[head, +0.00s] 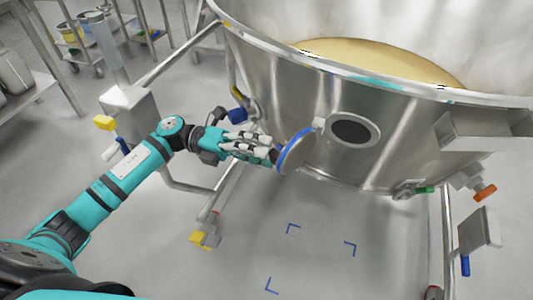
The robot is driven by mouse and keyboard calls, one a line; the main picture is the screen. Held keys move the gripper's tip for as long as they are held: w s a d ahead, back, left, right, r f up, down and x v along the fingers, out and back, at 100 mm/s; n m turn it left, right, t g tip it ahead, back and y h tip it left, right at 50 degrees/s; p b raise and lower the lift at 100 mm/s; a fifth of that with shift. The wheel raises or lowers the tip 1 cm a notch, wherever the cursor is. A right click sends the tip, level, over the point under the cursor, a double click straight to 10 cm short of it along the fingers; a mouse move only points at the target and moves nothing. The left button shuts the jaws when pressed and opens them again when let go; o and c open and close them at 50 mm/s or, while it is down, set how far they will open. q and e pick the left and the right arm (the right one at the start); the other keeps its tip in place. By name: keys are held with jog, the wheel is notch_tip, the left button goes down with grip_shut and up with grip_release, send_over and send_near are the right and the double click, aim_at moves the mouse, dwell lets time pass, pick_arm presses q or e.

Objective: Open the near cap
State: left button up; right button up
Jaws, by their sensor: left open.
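The near cap (298,150) is a round steel disc with a blue rim. It stands swung out to the left of a dark round port (353,131) in the wall of the large steel vessel (400,105), so the port is uncovered. My left gripper (268,153) is open, with its fingertips right beside the cap's left side. I cannot tell whether they touch it. Any hinge of the cap is hidden. My right gripper is not in view.
The vessel holds pale yellow material (385,66). Fittings with a green handle (425,190) and an orange handle (485,193) stick out at lower right. Steel frame legs with yellow-handled parts stand at left. The floor below, with blue corner marks (293,228), is clear.

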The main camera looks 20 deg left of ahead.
pick_arm(q)
jog(key=shift+d, duration=0.7)
grip_shut()
